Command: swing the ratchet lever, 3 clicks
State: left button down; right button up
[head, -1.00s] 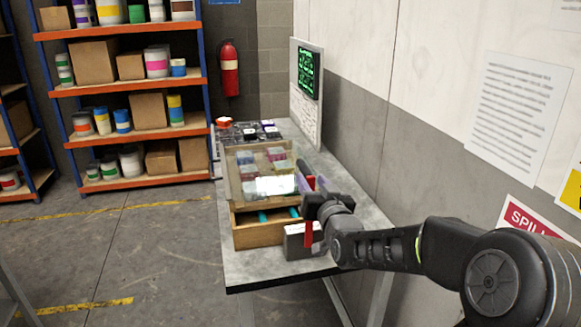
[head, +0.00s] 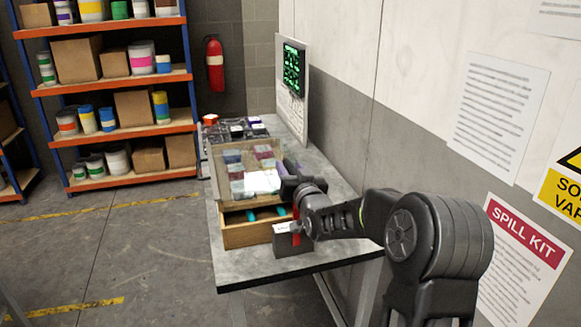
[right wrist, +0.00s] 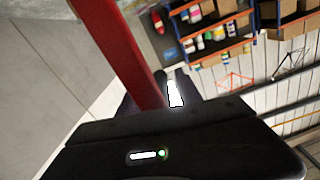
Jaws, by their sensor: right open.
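The ratchet is a grey block (head: 283,246) with a pale label at the front right of the bench. Its red lever (head: 296,238) rises from it, partly hidden by my right gripper and wrist. In the right wrist view the red lever (right wrist: 118,45) slants from the top left down to the jaws. My right gripper (head: 285,185) is open, above and slightly behind the block, close to the lever; it also shows in the right wrist view (right wrist: 160,92). I cannot tell whether the jaws touch the lever. My left gripper is not in view.
A wooden case (head: 245,236) with a raised clear lid (head: 228,180) stands just left of the block. Dark items (head: 236,130) lie at the bench's far end. A wall (head: 420,80) bounds the right side. Open floor (head: 130,250) lies to the left.

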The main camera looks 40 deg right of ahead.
grip_shut()
dwell(0.4)
dwell(1.0)
